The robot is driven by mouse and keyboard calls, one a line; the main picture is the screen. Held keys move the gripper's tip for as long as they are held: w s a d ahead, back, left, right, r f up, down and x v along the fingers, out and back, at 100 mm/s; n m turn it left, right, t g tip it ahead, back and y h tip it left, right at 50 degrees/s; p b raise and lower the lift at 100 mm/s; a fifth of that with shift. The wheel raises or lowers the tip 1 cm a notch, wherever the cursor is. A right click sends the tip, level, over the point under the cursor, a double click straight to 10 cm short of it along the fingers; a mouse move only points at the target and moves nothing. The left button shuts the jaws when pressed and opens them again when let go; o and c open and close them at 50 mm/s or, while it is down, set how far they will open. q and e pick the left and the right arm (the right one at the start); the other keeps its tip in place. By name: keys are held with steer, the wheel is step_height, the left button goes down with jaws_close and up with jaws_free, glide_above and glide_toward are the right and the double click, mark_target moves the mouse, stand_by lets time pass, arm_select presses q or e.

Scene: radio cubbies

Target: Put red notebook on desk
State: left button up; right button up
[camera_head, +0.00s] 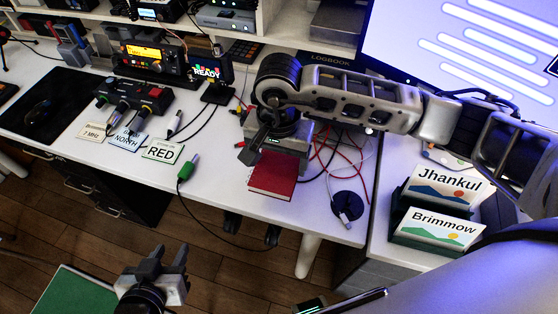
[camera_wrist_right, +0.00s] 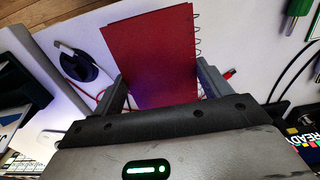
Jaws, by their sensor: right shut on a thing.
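The red notebook (camera_head: 273,176) is at the front part of the white desk (camera_head: 225,165) in the head view. It also shows in the right wrist view (camera_wrist_right: 150,50), with a spiral binding along its right side. My right gripper (camera_head: 275,150) is over the notebook's back part. In the wrist view my right gripper (camera_wrist_right: 165,90) has a finger on each side of the notebook and is shut on it. Whether the notebook rests flat on the desk or hangs just above it, I cannot tell. My left gripper (camera_head: 160,265) is open and empty, low and in front of the desk.
A green plug (camera_head: 188,168) with a black cable lies left of the notebook. A cable grommet (camera_head: 347,205) and red and white wires (camera_head: 325,155) are on its right. Card holders (camera_head: 437,225) stand at the right.

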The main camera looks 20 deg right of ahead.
mark_target(279, 166)
steer(key=shift+w+d+f, duration=0.15)
steer(key=shift+w+f, duration=0.3)
steer(key=shift+f, duration=0.1)
steer(key=shift+w+d+f, duration=0.15)
steer(key=shift+w+f, duration=0.3)
steer(key=shift+f, duration=0.1)
step_height(279, 166, down, 3)
steer(key=shift+w+f+p, duration=0.1)
steer(key=shift+p, duration=0.35)
steer(key=shift+f+b, duration=0.35)
steer(key=o, duration=1.1)
steer(key=shift+r, duration=0.1)
steer(key=shift+r+p, duration=0.2)
steer(key=shift+p, duration=0.1)
step_height(279, 166, up, 11)
steer(key=shift+r+b, duration=0.1)
steer(key=shift+b, duration=0.5)
steer(key=shift+r, duration=0.4)
